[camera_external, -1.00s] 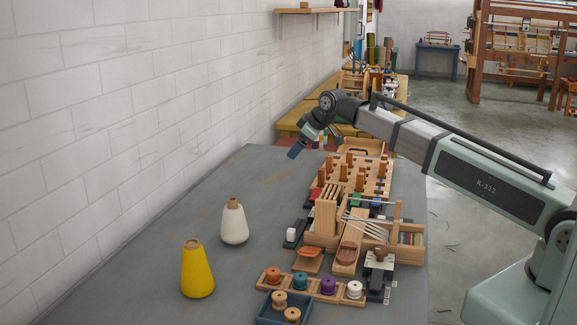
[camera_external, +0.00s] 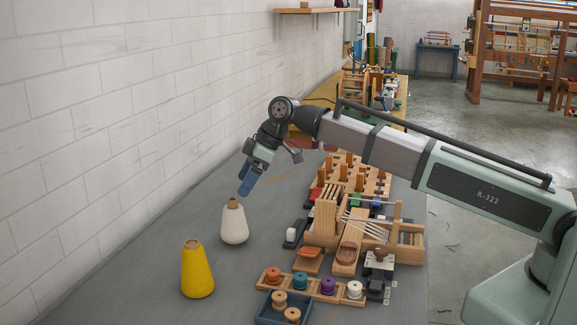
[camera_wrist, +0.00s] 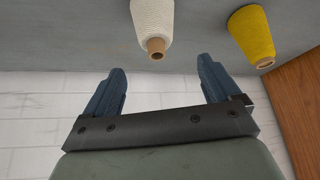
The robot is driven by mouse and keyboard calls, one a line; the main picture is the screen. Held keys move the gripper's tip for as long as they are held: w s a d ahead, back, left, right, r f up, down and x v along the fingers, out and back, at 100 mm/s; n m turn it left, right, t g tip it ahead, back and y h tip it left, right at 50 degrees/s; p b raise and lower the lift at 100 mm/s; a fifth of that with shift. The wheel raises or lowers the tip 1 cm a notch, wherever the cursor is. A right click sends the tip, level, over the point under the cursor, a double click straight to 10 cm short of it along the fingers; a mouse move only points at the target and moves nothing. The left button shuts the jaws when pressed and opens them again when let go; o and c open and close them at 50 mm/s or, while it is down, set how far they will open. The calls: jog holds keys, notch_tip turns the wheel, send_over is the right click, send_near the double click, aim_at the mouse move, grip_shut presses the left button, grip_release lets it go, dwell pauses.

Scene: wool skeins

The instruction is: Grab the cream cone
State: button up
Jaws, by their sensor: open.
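The cream cone (camera_external: 234,226) stands upright on the grey table, with a brown tip at its top. In the wrist view the cream cone (camera_wrist: 152,20) is at the top centre, its tip pointing toward the space between my fingers. My gripper (camera_external: 246,186) is above the cone and slightly to its right in the external view, tilted downward. In the wrist view my gripper (camera_wrist: 160,80) has its two blue fingers spread wide with nothing between them. No contact with the cone shows.
A yellow cone (camera_external: 197,271) stands in front and left of the cream one; it also shows in the wrist view (camera_wrist: 252,35). A wooden peg rack (camera_external: 352,175), spool rack (camera_external: 315,286) and blue tray (camera_external: 268,312) are on the right. A white brick wall (camera_external: 110,120) runs along the left.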

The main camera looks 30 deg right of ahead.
aim_at(234, 199)
jog(key=shift+w+x, duration=0.15)
jog(key=shift+x, duration=2.25)
jog(key=shift+w+x, duration=0.2)
jog(key=shift+x, duration=2.15)
jog(key=shift+c, duration=0.4)
jog(key=c, duration=1.5)
